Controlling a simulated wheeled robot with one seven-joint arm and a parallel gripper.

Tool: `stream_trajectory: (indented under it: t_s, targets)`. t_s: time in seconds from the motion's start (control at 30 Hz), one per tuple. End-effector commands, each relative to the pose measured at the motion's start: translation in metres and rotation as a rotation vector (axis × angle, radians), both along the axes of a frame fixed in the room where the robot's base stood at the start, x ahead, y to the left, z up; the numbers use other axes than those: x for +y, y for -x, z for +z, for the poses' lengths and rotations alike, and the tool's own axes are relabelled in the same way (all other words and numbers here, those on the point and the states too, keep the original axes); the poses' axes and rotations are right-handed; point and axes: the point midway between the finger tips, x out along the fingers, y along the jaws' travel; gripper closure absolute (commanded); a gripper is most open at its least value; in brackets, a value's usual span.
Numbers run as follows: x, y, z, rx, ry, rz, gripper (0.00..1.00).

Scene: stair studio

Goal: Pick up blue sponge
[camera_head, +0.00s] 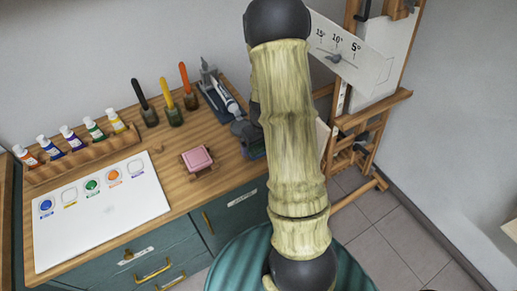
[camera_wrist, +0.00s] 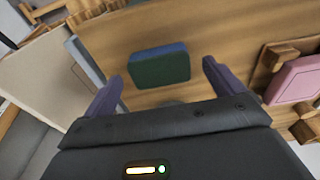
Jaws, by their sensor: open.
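The blue sponge (camera_wrist: 160,66) lies on the wooden desktop in the wrist view. It is a block with a blue edge and a dark green broad face. My gripper (camera_wrist: 161,76) is open, with one purple-grey finger toward each side of the sponge in the picture. I see no contact between the fingers and the sponge, and I cannot tell the height left between them. In the head view my arm covers the right end of the desk, and I cannot make out the sponge there.
A pink block (camera_head: 197,157) sits on a small wooden holder; it also shows at the right of the wrist view (camera_wrist: 295,80). Paint bottles (camera_head: 70,137), brush jars (camera_head: 174,115) and a white palette board (camera_head: 100,211) occupy the desk. An easel (camera_head: 372,120) stands right of it.

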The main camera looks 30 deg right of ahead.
Motion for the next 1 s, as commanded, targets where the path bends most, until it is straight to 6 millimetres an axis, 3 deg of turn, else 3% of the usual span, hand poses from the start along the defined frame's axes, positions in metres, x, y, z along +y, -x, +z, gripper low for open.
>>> stream_trajectory:
  t_s: [0.2, 0.73, 0.9, 1.0]
  targets:
    - [0.0, -0.002, -0.019, 0.0, -0.001, -0.001, 0.06]
    - [0.0, -0.003, -0.019, -0.001, 0.0, 0.0, 0.06]
    - [0.0, -0.003, -0.019, -0.001, 0.0, 0.0, 0.4]
    - [0.0, -0.003, -0.019, -0.001, 0.0, 0.0, 0.54]
